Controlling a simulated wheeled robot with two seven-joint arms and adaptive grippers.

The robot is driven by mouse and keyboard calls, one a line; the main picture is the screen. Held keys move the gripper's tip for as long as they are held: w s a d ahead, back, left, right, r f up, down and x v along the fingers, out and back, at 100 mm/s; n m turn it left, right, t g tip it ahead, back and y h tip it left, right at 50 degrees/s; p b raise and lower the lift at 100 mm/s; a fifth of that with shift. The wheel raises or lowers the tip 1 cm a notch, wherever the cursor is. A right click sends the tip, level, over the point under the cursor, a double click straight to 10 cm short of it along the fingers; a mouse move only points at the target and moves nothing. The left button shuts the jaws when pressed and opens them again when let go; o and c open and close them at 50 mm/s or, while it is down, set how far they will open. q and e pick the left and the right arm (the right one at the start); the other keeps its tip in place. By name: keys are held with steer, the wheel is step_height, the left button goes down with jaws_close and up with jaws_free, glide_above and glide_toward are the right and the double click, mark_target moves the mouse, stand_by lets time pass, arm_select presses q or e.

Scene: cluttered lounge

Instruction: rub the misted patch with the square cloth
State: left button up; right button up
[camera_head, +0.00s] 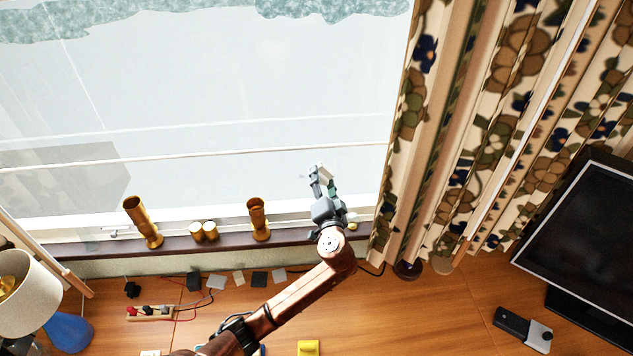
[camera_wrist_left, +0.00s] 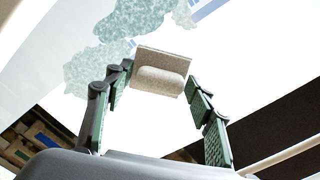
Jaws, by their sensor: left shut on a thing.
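My left gripper (camera_head: 322,180) is raised in front of the window, above the sill. In the left wrist view its two fingers (camera_wrist_left: 160,80) are shut on opposite edges of the square cloth (camera_wrist_left: 162,60), a pale pad with a raised grip. The cloth is a small pale shape in the head view (camera_head: 322,168). Mottled blue-green patches show high on the window (camera_head: 90,18), and beyond the cloth in the wrist view (camera_wrist_left: 96,68). I cannot tell whether these are the misted patch. I cannot tell whether the cloth touches the glass. My right gripper is not in view.
Two brass vases (camera_head: 142,222) (camera_head: 258,219) and small brass pots (camera_head: 204,231) stand on the sill left of my arm. A flowered curtain (camera_head: 480,110) hangs right. Below are a wooden surface (camera_head: 420,310) with small items, a lamp (camera_head: 25,290) and a screen (camera_head: 585,235).

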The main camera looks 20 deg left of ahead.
mark_target(292, 174)
arm_select(q)
steer(key=shift+w+d, duration=0.45)
steer(key=shift+d, duration=0.2)
steer(key=shift+s+a+p, duration=0.2)
steer(key=shift+s+a, duration=0.45)
steer(key=shift+a, duration=0.35)
steer(key=shift+s+a+p, duration=0.25)
steer(key=shift+s+a, duration=0.45)
steer(key=shift+a, duration=0.3)
steer(key=shift+s+a+p, duration=0.2)
steer(key=shift+s+a, duration=0.45)
steer(key=shift+a, duration=0.35)
steer(key=shift+s+a+p, duration=0.2)
steer(key=shift+s+a, duration=0.25)
steer(key=shift+a, duration=0.35)
steer(key=shift+s+a+p, duration=0.15)
steer(key=shift+s+a, duration=0.25)
steer(key=shift+a, duration=0.4)
